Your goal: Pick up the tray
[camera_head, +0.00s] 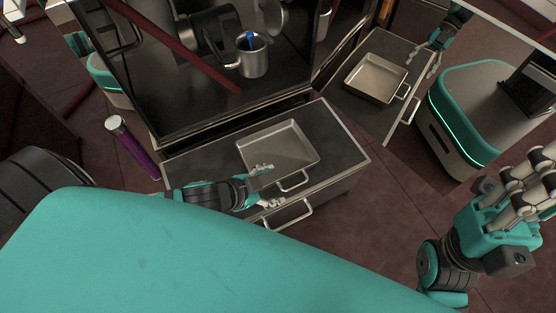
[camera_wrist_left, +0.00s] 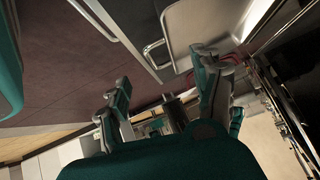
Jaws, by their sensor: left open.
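A shallow silver tray (camera_head: 278,146) lies flat on a dark-topped cabinet, with a wire handle (camera_head: 293,183) on its near side. It also shows at the top of the left wrist view (camera_wrist_left: 205,20). My left gripper (camera_head: 268,185) is open and empty. In the head view, one finger is at the tray's near-left edge and the other is nearer the cabinet's front edge, left of the handle. Whether it touches the tray is unclear. In the wrist view, the fingers are spread (camera_wrist_left: 163,68). My right gripper (camera_head: 525,185) is at the right edge, partly cut off.
The cabinet (camera_head: 335,145) has a front handle (camera_head: 288,215) below the tray. Behind it, a metal mug (camera_head: 253,57) with something blue stands on a dark surface. A purple cylinder (camera_head: 132,147) is at left. A mirror-like panel at upper right shows a tray and gripper.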

